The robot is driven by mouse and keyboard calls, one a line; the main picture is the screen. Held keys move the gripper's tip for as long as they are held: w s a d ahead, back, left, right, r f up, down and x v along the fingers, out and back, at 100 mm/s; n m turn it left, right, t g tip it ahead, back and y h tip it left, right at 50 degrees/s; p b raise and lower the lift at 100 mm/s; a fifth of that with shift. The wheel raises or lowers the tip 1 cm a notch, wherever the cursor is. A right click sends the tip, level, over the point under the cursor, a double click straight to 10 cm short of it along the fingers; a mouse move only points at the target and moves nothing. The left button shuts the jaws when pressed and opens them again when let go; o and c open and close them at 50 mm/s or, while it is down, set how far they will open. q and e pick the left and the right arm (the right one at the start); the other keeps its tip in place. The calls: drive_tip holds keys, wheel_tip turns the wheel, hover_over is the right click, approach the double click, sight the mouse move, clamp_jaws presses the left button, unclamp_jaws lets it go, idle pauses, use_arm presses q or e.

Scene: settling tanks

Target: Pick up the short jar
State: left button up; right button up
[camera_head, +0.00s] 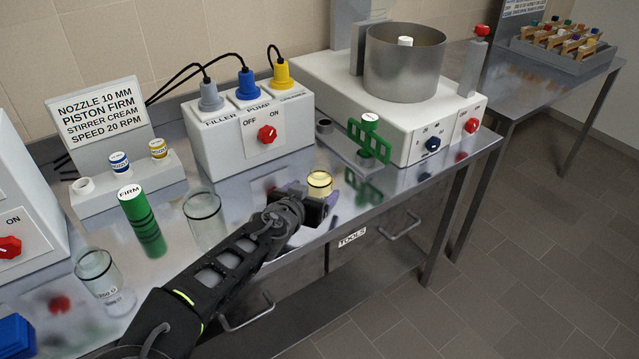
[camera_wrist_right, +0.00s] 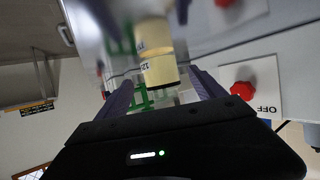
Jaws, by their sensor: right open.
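A short jar (camera_head: 319,183) with pale yellow contents stands on the steel bench just beyond my right gripper (camera_head: 303,193). Its lower part is hidden by the gripper in the head view. In the right wrist view the jar (camera_wrist_right: 158,66) shows pale yellow with a printed label and a dark edge. It sits ahead of and between the two fingers of my right gripper (camera_wrist_right: 163,88), with visible space beside each finger. The right gripper is open and empty. My left gripper is not in view.
Clear glass jars (camera_head: 205,217) (camera_head: 101,277) and a green FIRM cylinder (camera_head: 139,216) stand to the left. A green stirrer (camera_head: 369,139) is at the right, near the mixer pot (camera_head: 403,75). The FILLER/PUMP box (camera_head: 240,136) stands behind. The bench's front edge is close to the gripper.

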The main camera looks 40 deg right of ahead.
sight(320, 184)
drive_tip(key=p+x, duration=0.1)
drive_tip(key=x, duration=0.4)
drive_tip(key=shift+w+d+r, duration=0.1)
drive_tip(key=shift+w+r, duration=0.05)
drive_tip(key=shift+c, duration=0.6)
drive_tip(key=c, duration=1.6)
drive_tip(key=shift+r, duration=0.15)
wheel_tip(320, 184, up, 10)
drive_tip(key=shift+f, duration=0.1)
idle(0.4)
